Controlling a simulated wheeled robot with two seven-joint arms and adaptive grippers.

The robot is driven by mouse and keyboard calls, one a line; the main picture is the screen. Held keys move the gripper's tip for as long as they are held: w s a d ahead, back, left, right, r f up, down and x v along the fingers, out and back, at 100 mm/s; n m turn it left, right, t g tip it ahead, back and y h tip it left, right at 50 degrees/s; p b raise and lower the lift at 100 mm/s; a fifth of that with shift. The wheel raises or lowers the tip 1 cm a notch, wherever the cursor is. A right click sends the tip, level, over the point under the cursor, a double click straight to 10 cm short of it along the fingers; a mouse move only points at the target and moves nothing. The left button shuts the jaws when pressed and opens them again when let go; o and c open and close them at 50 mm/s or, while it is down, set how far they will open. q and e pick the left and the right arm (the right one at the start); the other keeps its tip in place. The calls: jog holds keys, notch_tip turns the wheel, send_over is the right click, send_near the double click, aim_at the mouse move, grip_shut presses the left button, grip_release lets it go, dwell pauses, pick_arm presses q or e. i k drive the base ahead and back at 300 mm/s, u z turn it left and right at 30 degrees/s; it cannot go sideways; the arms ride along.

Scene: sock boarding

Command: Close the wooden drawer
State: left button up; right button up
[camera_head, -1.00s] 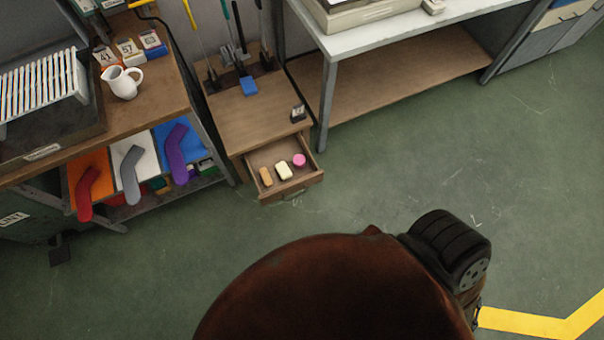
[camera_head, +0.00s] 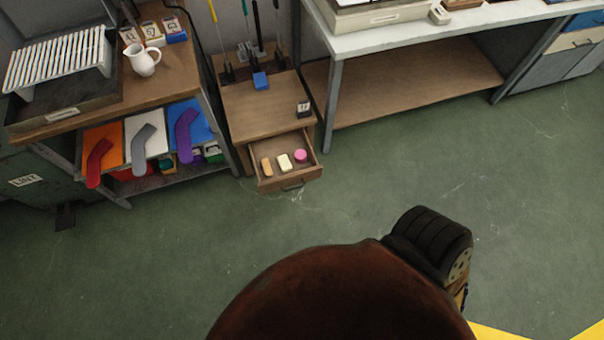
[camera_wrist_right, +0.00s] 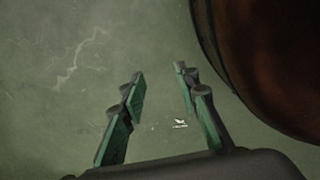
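The wooden drawer (camera_head: 291,182) is pulled out of a small wooden cabinet (camera_head: 268,118) in the head view, left of the middle. Its front, with a handle, faces the open floor. Inside lie an orange-tan piece (camera_head: 266,167), a cream block (camera_head: 284,162) and a pink round piece (camera_head: 301,156). My right gripper (camera_wrist_right: 160,78) shows in the right wrist view, its fingers apart with only green floor between them. It is away from the drawer, which that view does not show. My left gripper is in neither view.
A shelf unit with orange, white and blue panels (camera_head: 191,130) stands left of the cabinet; a white pitcher (camera_head: 142,60) is on top. A white-topped table (camera_head: 400,36) stands to the right, its leg close to the cabinet. The green floor (camera_head: 400,165) before the drawer is clear.

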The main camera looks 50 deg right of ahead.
aim_at(288, 142)
jog(key=k, duration=0.45)
jog(key=z, duration=0.95)
jog(key=k, duration=0.5)
jog(key=u, duration=0.5)
jog(key=i, duration=0.3)
